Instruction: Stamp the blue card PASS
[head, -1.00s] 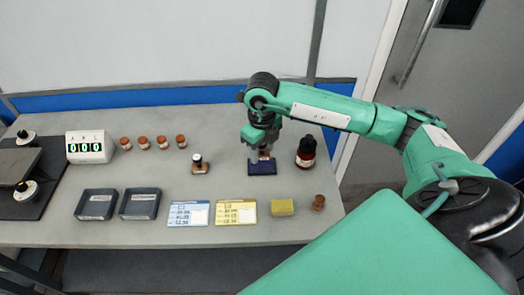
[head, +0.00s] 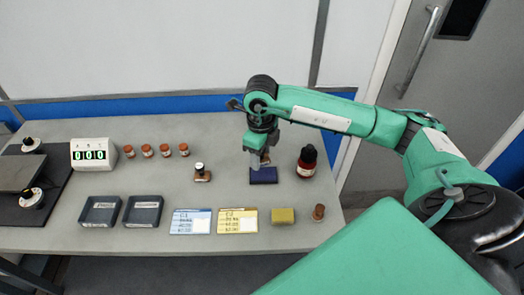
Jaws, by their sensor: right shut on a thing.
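The blue card (head: 190,222) lies flat near the front of the bench, its print too small to read and its lower right box white. My right gripper (head: 259,157) is over the dark blue ink pad (head: 263,177) and shut on a stamp (head: 265,159), mostly hidden by the fingers. I cannot tell whether the stamp touches the pad. A second stamp (head: 201,173) with a dark knob and pale band stands left of the pad. Neither stamp's word is readable. My left gripper is not in view.
A yellow card (head: 237,222) lies right of the blue one, then a yellow block (head: 283,216) and a brown cylinder (head: 319,212). A dark red bottle (head: 307,162) stands right of the pad. Two grey trays (head: 142,212) are at left. Bench between pad and cards is clear.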

